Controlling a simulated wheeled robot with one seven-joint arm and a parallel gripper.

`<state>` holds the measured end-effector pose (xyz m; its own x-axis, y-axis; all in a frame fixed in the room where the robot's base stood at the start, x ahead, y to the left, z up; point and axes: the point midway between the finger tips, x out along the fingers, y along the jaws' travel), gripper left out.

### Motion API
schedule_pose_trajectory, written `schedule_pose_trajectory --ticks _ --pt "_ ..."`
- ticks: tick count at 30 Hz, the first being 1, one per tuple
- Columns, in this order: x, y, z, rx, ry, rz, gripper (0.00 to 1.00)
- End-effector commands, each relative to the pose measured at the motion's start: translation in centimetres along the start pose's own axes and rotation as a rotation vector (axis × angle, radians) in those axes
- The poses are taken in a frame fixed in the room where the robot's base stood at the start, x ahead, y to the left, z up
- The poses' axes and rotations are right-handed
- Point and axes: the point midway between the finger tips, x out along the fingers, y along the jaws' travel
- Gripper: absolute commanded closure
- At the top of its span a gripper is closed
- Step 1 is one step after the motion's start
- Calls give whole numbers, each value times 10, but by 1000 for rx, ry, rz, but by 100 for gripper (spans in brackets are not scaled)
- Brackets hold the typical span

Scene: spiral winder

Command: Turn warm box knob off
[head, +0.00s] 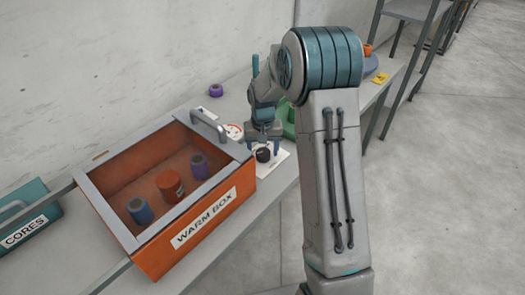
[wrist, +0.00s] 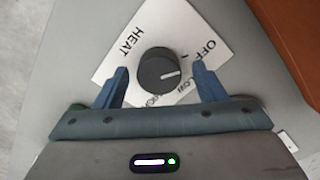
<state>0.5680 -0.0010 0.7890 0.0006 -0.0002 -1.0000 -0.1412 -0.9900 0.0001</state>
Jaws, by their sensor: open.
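The warm box knob (wrist: 158,66) is a round black dial on a white label plate (wrist: 140,35). The plate reads HEAT at upper left and OFF at upper right, with a partly hidden LOW at lower right. The knob's white line points right, roughly between LOW and OFF. My gripper (wrist: 161,72) is open, with one blue finger on each side of the knob and visible gaps. In the head view, my gripper (head: 264,136) points down just above the knob (head: 263,155). The orange warm box (head: 220,208) stands to its left.
The warm box holds several coloured spools and has a grey handle (head: 208,124) near the knob. A purple ring (head: 216,90) lies behind on the grey bench. A green object (head: 289,122) is partly hidden behind my arm. A CORES bin (head: 28,222) stands at far left.

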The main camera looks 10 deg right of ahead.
Motion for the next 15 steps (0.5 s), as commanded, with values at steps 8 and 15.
schedule_pose_trajectory --ticks 8,15 --pt "-61 -1 -1 -1 7 -1 36" --pt "-109 -1 -1 -2 5 0 36"
